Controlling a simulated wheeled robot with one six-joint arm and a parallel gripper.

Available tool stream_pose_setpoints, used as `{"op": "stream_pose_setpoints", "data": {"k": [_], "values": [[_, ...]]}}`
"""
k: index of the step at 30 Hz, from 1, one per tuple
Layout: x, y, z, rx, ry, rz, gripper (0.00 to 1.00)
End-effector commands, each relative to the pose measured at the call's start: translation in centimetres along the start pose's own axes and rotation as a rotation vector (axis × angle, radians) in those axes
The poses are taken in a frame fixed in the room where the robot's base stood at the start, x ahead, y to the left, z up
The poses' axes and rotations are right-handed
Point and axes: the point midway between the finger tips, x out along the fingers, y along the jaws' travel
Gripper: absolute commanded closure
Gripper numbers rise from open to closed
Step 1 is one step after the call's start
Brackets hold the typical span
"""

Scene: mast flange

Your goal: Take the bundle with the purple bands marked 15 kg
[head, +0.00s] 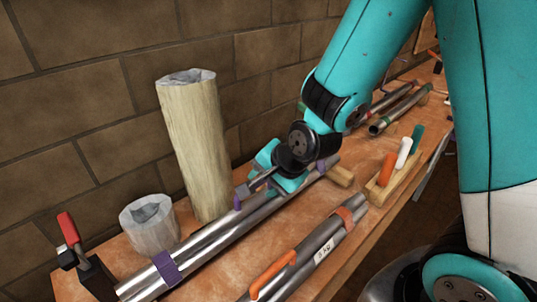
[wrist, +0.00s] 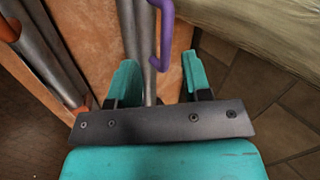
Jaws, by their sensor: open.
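The bundle with purple bands (head: 205,251) is a set of long shiny metal tubes lying along the bench on the wall side. One purple band (head: 167,268) wraps its near end, and a purple handle (head: 238,202) stands up near its middle. No 15 kg mark is readable on it. My gripper (head: 266,184) is over the bundle, just beyond the handle. In the wrist view my gripper (wrist: 161,82) is open, with the tubes (wrist: 129,28) running between and left of its fingers and the purple handle (wrist: 165,40) just ahead. Contact cannot be told.
A second bundle with orange bands (head: 318,245), marked 3 kg, lies to the right. A tall pale post (head: 195,145) and a short grey stub (head: 150,226) stand by the wall. A red-handled clamp (head: 70,232) is at near left. A block with coloured pegs (head: 380,193) stands right.

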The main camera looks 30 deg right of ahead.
Motion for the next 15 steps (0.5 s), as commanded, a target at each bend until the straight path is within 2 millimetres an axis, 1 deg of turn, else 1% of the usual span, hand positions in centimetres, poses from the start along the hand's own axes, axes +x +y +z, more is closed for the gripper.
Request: {"op": "stream_pose_setpoints", "data": {"k": [1, 3, 5, 11, 15], "values": [[0.0, -0.1, -0.9, 0.074, 0.028, -0.009, 0.55], [0.6, -0.1, -1.7, 0.151, 0.060, -0.034, 0.55], [1.0, 0.0, -2.1, 0.189, 0.074, -0.048, 0.55], [2.8, 0.1, -2.3, 0.208, 0.081, -0.059, 0.55], [4.6, 0.0, -2.3, 0.205, 0.080, -0.059, 0.55]]}}
